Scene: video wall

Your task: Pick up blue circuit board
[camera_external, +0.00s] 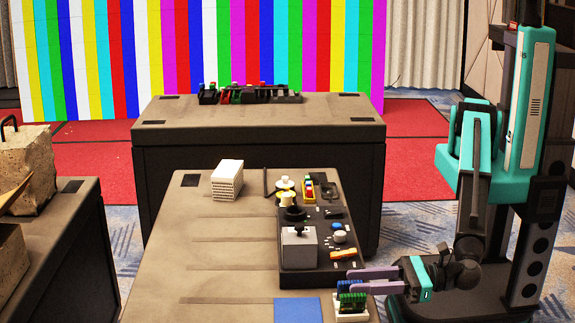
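Small upright circuit boards, green (351,299) and blue-looking, stand close together in a white holder (352,318) at the front right corner of the near table. They are small and overlap, so I cannot clearly separate the blue circuit board from its neighbours. My gripper (345,280) reaches in from the right with its two purple fingers apart. It is just above and behind the tops of the boards. Its near finger partly overlaps them in this view, and I cannot tell whether it touches them. Nothing is visibly held.
A dark tray (290,275) with a grey box-shaped device (299,246) and small parts lies behind the holder. A blue square (298,311) lies left of it. A white ribbed block (227,180) stands farther back. The table's left half is mostly clear.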

